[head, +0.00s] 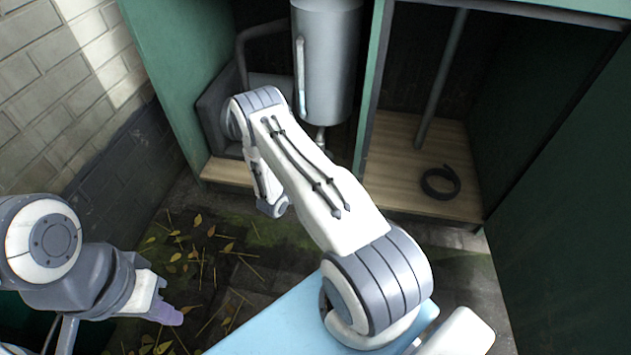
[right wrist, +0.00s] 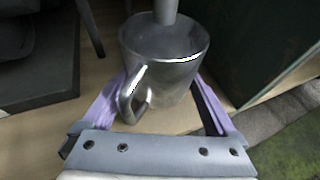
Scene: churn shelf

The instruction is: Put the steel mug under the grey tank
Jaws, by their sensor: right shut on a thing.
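The grey tank (head: 325,65) hangs in the left bay of the green cabinet, with a small tap (head: 320,140) below it. In the right wrist view the steel mug (right wrist: 165,62) is upright between the purple fingers of my right gripper (right wrist: 170,105), which is shut on it. Its handle points toward the camera. A grey spout (right wrist: 165,12) comes down over the mug's mouth. I cannot tell whether the mug's base touches the board. In the head view my right arm hides the mug and right gripper. My left gripper (head: 166,312) is low at the left, its jaw gap unclear.
A wooden shelf board (head: 230,172) lies under the tank, beside a dark grey box (head: 218,105). A divider (head: 372,90) separates the right bay, where a black coil (head: 440,182) lies near a leaning pole (head: 440,80). A brick wall (head: 60,90) stands left; leaves litter the ground.

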